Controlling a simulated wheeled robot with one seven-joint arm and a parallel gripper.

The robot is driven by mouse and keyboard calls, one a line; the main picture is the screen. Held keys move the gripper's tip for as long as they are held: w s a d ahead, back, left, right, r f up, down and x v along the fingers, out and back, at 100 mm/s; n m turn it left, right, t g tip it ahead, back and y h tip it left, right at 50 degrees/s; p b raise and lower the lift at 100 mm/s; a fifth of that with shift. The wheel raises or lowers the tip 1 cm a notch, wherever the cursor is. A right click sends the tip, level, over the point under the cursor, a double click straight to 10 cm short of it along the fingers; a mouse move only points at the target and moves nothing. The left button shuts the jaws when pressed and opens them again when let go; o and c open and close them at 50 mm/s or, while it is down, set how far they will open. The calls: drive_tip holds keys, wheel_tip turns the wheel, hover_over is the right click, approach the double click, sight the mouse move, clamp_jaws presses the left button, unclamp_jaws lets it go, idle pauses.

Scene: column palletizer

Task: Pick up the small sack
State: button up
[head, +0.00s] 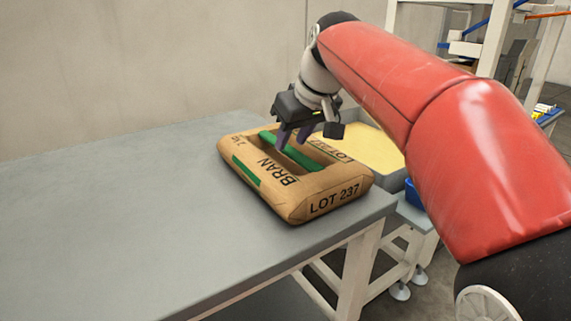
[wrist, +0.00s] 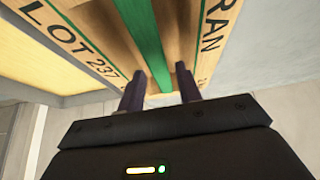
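The small sack (head: 335,200) is brown, printed "BRAN" and "LOT 237", with green stripes. It lies flat near the right end of the grey table, with a dark hollow in its middle. My gripper (head: 290,142) is over the sack from behind, its two dark fingers pointing down at the green stripe by the hollow. In the wrist view the fingers of my gripper (wrist: 161,82) stand apart, with the green stripe of the sack (wrist: 105,25) showing between them. Whether the fingertips touch the sack is hard to tell.
The grey table (head: 110,215) is clear to the left of the sack. A grey tray (head: 393,177) with a yellow inside stands just behind and right of it. A blue bin (head: 412,194) and shelving (head: 493,40) are farther right. A plain wall runs behind.

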sight(288, 148)
drive_tip(key=shift+b+x, duration=0.45)
drive_tip(key=shift+x, duration=2.1)
drive_tip(key=shift+w+d, duration=0.1)
drive_tip(key=shift+c, duration=0.3)
clamp_jaws()
drive_tip(key=shift+f, duration=0.1)
drive_tip(key=shift+r, duration=0.2)
